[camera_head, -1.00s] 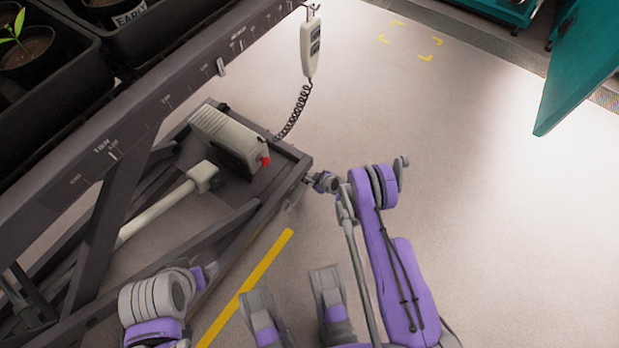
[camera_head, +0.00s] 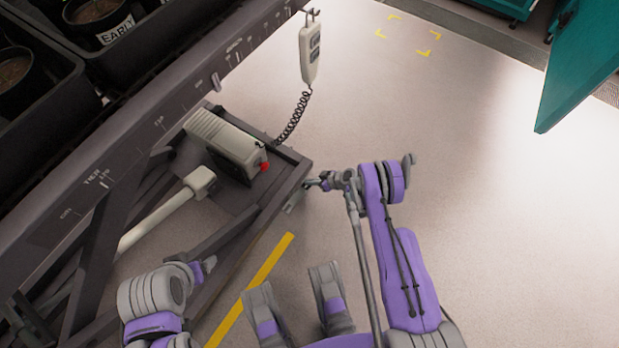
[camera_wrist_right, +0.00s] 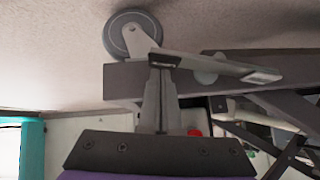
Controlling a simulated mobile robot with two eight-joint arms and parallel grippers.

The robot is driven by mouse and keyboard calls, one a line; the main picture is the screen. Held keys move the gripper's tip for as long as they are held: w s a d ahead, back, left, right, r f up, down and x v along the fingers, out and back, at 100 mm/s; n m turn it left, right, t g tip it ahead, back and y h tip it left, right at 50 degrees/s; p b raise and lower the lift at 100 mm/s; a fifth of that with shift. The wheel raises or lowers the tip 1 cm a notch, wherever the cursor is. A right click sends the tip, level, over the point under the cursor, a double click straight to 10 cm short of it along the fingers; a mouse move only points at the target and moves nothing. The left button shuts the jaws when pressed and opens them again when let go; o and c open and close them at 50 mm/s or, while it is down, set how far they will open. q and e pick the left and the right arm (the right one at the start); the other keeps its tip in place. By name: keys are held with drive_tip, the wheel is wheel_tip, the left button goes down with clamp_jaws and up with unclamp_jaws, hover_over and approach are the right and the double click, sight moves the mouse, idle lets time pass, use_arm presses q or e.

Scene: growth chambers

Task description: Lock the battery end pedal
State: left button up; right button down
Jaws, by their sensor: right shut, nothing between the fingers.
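The pedal shows in the right wrist view as a flat grey lever (camera_wrist_right: 222,66) with a pale tip, beside a caster wheel on the lift cart's dark base frame. In the head view a small grey piece under the base corner (camera_head: 296,200) may be the same pedal, mostly hidden. My right gripper (camera_head: 314,184) is shut and empty at that corner. In the right wrist view its fingertips (camera_wrist_right: 162,60) overlap the lever's near end; I cannot tell whether they touch. My left gripper (camera_head: 294,284) is open and empty, low over the floor.
A beige battery box (camera_head: 224,142) with a red button (camera_head: 264,166) sits on the base. The caster wheel (camera_wrist_right: 132,36) is next to the lever. A teal door (camera_head: 585,65) stands open; floor to the right is clear.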

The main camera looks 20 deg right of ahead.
use_arm(q)
drive_tip(key=shift+s+d, duration=0.1)
use_arm(e)
drive_tip(key=shift+f, duration=0.25)
idle(0.5)
